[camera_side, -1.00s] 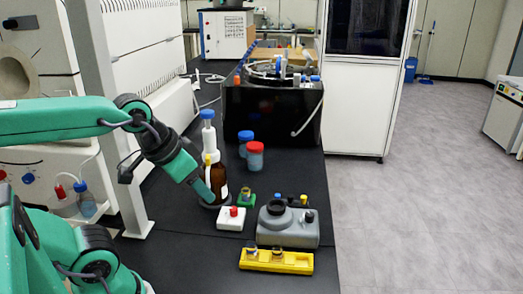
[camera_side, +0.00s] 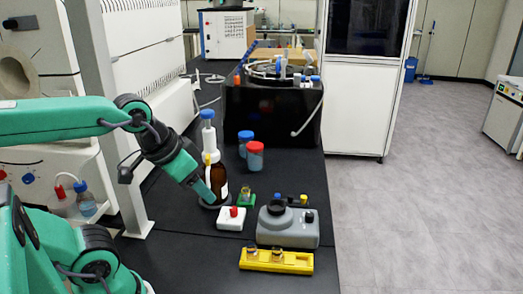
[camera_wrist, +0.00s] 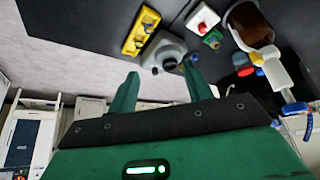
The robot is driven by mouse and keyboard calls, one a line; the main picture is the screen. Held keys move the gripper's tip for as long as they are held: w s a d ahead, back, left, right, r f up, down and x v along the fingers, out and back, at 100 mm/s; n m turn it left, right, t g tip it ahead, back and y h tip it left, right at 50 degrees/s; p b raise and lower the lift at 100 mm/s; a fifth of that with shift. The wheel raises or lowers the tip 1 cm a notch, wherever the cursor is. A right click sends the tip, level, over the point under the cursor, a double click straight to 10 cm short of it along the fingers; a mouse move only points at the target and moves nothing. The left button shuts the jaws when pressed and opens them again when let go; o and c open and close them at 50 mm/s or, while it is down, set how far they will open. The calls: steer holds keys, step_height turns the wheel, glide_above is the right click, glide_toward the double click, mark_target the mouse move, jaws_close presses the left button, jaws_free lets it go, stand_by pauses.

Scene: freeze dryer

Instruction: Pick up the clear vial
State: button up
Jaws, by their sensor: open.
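A small vial (camera_side: 246,193) stands in a green holder (camera_side: 246,202), right of my gripper in the side view. Two small amber-looking vials stand in a yellow rack (camera_side: 300,263) at the front; one is on the left (camera_side: 251,253), one in the middle (camera_side: 277,255). I cannot tell which vial is the clear one. The wrist view shows the yellow rack (camera_wrist: 132,45) and the green holder (camera_wrist: 213,40) beyond my fingers. My gripper (camera_side: 209,198) (camera_wrist: 160,69) is open and empty, apart from all vials. In the side view it overlaps the brown bottle.
A brown bottle (camera_side: 219,182) with a white and blue top stands by my gripper. A white block with a red knob (camera_side: 231,221) and a grey device (camera_side: 287,236) stand nearby. Blue-capped (camera_side: 245,138) and red-capped (camera_side: 255,157) jars stand behind.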

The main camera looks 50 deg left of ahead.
steer(key=shift+w, duration=0.1)
steer(key=g, duration=0.5)
glide_above(246, 188)
step_height(246, 188, down, 14)
steer(key=shift+w+a+r, duration=0.1)
steer(key=shift+w, duration=0.05)
steer(key=shift+w+a+f+g, duration=0.2)
steer(key=shift+a+f+g, duration=0.1)
steer(key=shift+f, duration=1.45)
